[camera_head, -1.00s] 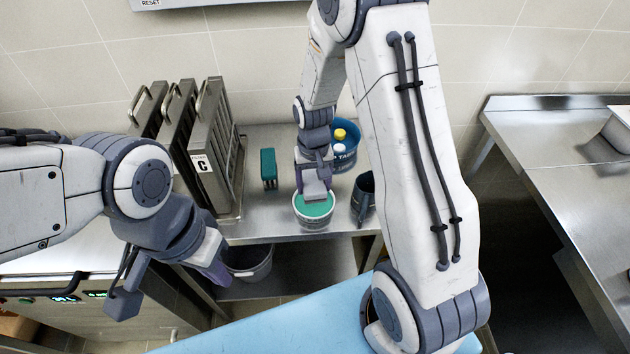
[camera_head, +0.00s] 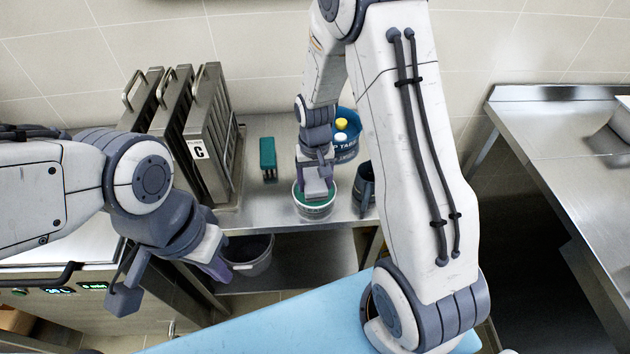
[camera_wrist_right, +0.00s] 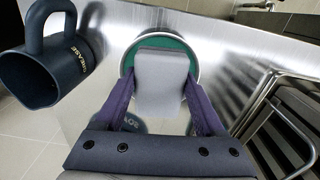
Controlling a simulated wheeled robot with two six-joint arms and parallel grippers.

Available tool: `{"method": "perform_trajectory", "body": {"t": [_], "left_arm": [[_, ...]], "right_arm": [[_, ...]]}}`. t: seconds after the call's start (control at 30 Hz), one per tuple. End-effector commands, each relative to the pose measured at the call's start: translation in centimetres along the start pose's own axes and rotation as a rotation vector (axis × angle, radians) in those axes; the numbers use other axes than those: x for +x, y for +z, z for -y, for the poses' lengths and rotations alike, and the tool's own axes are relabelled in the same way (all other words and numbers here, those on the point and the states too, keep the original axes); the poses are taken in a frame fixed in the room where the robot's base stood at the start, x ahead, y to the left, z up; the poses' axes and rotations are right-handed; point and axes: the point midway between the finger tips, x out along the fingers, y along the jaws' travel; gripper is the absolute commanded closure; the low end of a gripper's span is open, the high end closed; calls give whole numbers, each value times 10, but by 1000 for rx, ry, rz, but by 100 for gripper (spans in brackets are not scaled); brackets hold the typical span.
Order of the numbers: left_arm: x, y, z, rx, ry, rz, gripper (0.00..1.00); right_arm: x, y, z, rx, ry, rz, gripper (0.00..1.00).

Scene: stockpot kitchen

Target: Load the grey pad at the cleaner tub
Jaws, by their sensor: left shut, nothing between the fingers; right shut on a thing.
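The cleaner tub (camera_head: 315,212), a small pale round tub with a green inside, stands on the steel bench near its front edge. In the right wrist view its rim (camera_wrist_right: 196,75) and green inside show behind the pad. My right gripper (camera_head: 316,179) is shut on the grey pad (camera_head: 315,191) and holds it pointing down at the tub's mouth. The pad (camera_wrist_right: 161,85) sits between the purple fingers and covers much of the green. Its lower end seems inside the rim; contact is unclear. My left gripper (camera_head: 219,270) is shut and empty, left of the tub, before the bench.
A dark jug (camera_head: 365,188) marked GREASE stands close right of the tub. Behind is a blue bucket (camera_head: 346,154) with bottles. A green block (camera_head: 268,158) and metal filters (camera_head: 210,135) stand left. A grey bin (camera_head: 250,256) is below. The right counter (camera_head: 570,150) is mostly clear.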

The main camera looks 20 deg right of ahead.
Motion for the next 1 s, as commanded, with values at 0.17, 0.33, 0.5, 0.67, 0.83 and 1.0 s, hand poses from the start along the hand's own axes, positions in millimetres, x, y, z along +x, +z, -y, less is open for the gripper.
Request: {"method": "perform_trajectory", "body": {"t": [0.17, 0.33, 0.5, 0.67, 0.83, 1.0], "left_arm": [[1, 0, 0, 0, 0, 0, 100], [2, 0, 0, 0, 0, 0, 100], [4, 0, 0, 0, 0, 0, 100], [5, 0, 0, 0, 0, 0, 100], [6, 0, 0, 0, 0, 0, 100], [7, 0, 0, 0, 0, 0, 100]], "right_arm": [[1, 0, 0, 0, 0, 0, 73], [3, 0, 0, 0, 0, 0, 73], [5, 0, 0, 0, 0, 0, 73], [7, 0, 0, 0, 0, 0, 73], [9, 0, 0, 0, 0, 0, 73], [10, 0, 0, 0, 0, 0, 73]]}}
